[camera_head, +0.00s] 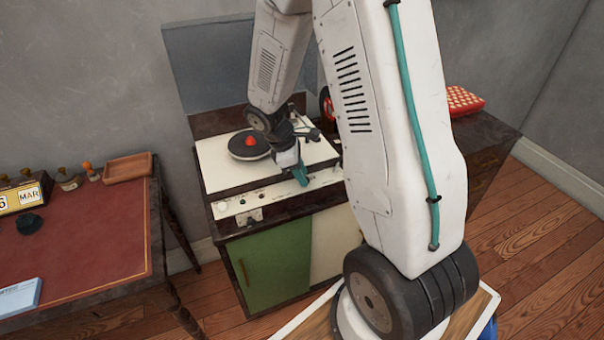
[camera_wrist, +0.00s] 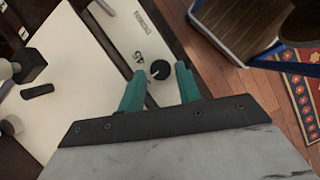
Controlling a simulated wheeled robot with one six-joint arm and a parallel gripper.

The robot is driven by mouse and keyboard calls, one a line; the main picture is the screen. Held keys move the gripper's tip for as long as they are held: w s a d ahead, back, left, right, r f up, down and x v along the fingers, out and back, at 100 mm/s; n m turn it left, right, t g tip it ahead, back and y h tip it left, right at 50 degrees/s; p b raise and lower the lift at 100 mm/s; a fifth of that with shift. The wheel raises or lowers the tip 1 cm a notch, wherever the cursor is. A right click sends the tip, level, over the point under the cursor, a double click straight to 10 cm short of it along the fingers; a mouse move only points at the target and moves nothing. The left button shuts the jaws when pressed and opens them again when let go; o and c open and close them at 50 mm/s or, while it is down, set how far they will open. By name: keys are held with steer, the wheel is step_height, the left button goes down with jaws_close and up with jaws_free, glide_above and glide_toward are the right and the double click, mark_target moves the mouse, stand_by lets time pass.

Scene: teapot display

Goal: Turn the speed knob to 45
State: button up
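The speed knob (camera_wrist: 161,69) is small, round and black, with a short white mark on its left side. It sits on the cream panel of the record player (camera_head: 222,170); a printed "45" (camera_wrist: 138,57) lies up and left of it in the wrist view. My gripper (camera_wrist: 160,70) has two teal fingers, spread apart, one on each side of the knob with a visible gap. I cannot tell how far above the panel the tips are. In the head view my gripper (camera_head: 301,178) is over the panel's right part and the knob does not show.
A black turntable (camera_head: 240,153) with a red piece (camera_head: 250,141) is behind my gripper. The panel's left end has small controls (camera_head: 222,206). A red-topped desk (camera_head: 100,235) stands left.

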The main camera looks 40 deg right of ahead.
steer(key=shift+s+d+f, duration=0.1)
steer(key=shift+f, duration=0.2)
steer(key=c, duration=0.7)
steer(key=shift+m, duration=0.4)
steer(key=m, duration=0.2)
steer(key=m+g+y, duration=0.1)
steer(key=m, duration=0.1)
steer(key=m+y, duration=0.1)
steer(key=shift+d+m, duration=0.25)
steer(key=shift+m, duration=0.15)
steer(key=m+y, duration=0.1)
steer(key=m, duration=0.1)
steer(key=m+y, duration=0.1)
steer(key=m, duration=0.2)
steer(key=shift+w+d+g, duration=0.2)
steer(key=shift+g, duration=0.1)
steer(key=shift+m, duration=0.3)
